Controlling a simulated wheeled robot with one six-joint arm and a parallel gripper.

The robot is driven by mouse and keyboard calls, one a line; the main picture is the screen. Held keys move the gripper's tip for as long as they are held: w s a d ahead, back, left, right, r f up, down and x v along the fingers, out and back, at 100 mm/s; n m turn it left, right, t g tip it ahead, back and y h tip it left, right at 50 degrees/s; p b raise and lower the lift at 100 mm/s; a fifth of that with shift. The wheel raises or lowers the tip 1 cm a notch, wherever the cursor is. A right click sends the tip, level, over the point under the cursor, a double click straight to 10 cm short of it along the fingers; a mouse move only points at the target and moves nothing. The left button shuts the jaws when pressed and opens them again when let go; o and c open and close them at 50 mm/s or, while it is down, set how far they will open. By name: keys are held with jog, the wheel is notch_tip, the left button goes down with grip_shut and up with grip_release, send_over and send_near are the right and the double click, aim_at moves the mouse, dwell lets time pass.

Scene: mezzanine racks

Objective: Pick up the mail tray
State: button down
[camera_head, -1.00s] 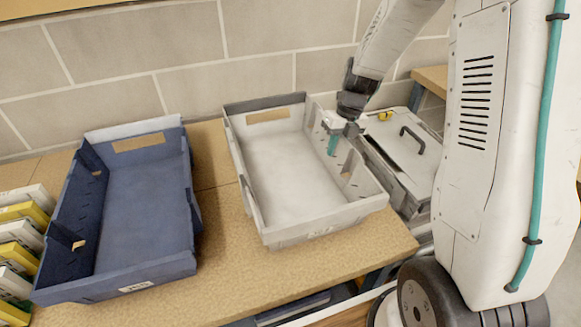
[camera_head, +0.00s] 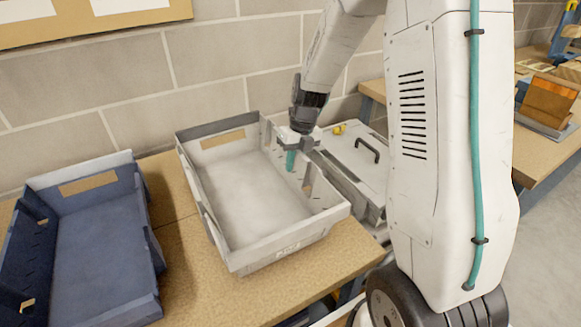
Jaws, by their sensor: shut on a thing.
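The pale grey mail tray (camera_head: 284,249) is empty and sits level at the right end of the wooden table. I cannot tell whether its base is touching the tabletop. My gripper (camera_head: 291,158), with a teal finger showing inside the grey tray, is shut on that tray's right wall. The other finger is mostly hidden.
A light grey case (camera_head: 352,160) with a black handle stands just right of the tray. The wooden table (camera_head: 185,290) has bare room in front. A block wall (camera_head: 205,105) rises behind. Another table (camera_head: 540,155) with an orange-brown object is at the far right.

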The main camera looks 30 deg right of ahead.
notch_tip(320, 180, up, 2)
jog(key=shift+w+r, duration=0.1)
jog(key=s+a+r, duration=0.1)
jog(key=s+a, duration=0.8)
jog(key=s, duration=0.4)
jog(key=shift+s+r, duration=0.2)
jog(key=shift+r, duration=0.05)
notch_tip(320, 180, up, 12)
dwell(0.6)
dwell(0.6)
